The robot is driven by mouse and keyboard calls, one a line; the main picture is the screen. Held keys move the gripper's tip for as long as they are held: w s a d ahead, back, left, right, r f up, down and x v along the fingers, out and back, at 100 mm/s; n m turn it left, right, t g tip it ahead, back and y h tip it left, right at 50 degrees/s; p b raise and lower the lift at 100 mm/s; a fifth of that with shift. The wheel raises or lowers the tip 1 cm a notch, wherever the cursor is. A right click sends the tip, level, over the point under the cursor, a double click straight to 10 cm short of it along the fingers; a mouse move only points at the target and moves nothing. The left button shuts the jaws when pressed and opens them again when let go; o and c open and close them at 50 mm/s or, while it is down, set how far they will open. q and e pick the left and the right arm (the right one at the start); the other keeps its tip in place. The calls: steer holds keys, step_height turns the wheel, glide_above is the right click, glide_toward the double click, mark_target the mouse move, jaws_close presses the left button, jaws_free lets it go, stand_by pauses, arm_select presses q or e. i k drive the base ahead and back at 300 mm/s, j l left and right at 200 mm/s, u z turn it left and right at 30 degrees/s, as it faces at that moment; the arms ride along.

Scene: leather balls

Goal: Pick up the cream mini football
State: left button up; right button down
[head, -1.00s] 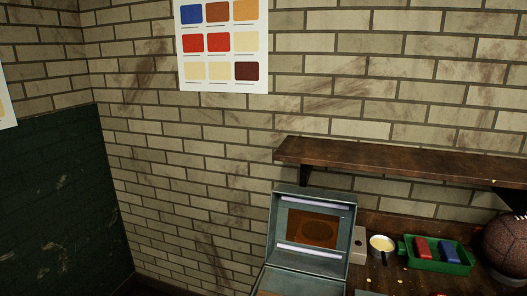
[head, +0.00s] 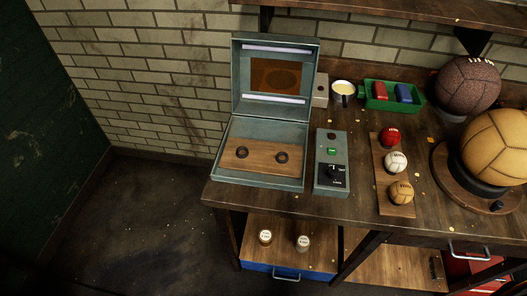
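The cream mini football (head: 396,162) is a small pale ball with dark marks. It sits in the middle of a narrow wooden strip (head: 397,210) on the workbench. A red mini ball (head: 389,137) is behind it and a tan mini ball (head: 401,192) is in front of it on the same strip. Neither of my grippers shows in the head view.
The workbench (head: 365,200) holds an open grey-green case (head: 225,170), a control box (head: 331,178), a green tray (head: 376,103), a brown ball (head: 467,84) and a large tan ball (head: 497,147) on a round stand. A shelf (head: 400,10) hangs above. Floor (head: 150,230) is clear at left.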

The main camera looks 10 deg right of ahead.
mark_target(395, 162)
steer(key=z, duration=1.4)
steer(key=l, duration=0.15)
